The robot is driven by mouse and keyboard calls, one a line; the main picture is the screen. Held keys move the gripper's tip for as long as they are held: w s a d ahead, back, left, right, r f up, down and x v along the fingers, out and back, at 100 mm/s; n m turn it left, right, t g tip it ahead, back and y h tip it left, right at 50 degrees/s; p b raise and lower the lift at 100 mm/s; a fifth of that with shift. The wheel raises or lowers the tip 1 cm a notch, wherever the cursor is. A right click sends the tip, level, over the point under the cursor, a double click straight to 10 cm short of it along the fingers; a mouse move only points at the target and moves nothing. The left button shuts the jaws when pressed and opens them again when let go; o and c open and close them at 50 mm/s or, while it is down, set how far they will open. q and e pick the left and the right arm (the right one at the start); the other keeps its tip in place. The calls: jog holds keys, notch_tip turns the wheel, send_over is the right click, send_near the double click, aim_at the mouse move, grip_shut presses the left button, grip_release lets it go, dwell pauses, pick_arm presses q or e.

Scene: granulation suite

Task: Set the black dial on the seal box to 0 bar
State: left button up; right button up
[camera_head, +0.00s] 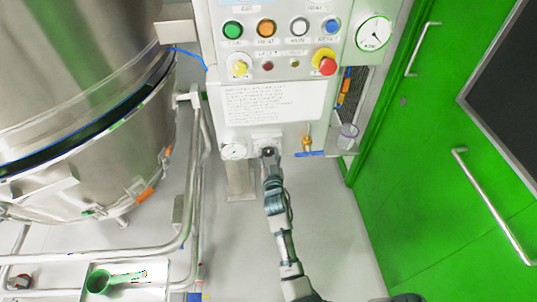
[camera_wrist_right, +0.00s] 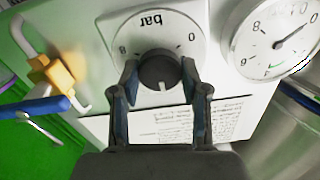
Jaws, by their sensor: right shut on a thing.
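The black dial (camera_wrist_right: 158,70) sits on a round white scale plate on the seal box, marked "bar", with 0 and 8 readable upside down in the right wrist view. Its white mark points down in that view, away from the "bar" lettering and not at the 0. My right gripper (camera_wrist_right: 160,82) is shut on the dial, one finger on each side. In the head view my right gripper (camera_head: 268,160) reaches up to the seal box (camera_head: 257,137), and the dial (camera_head: 267,151) is mostly hidden. My left gripper is not in view.
A pressure gauge (camera_wrist_right: 276,42) is beside the dial; its needle points up and right in the wrist view. A blue-handled valve (camera_head: 309,153) is on the other side. Buttons and a red stop knob (camera_head: 327,66) are above. A steel vessel (camera_head: 80,90) stands left, a green door (camera_head: 440,150) right.

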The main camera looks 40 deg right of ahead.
jog(key=shift+w+d+f, duration=0.1)
jog(key=shift+d, duration=0.1)
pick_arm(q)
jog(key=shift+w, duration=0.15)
pick_arm(e)
jog(key=shift+a, duration=0.25)
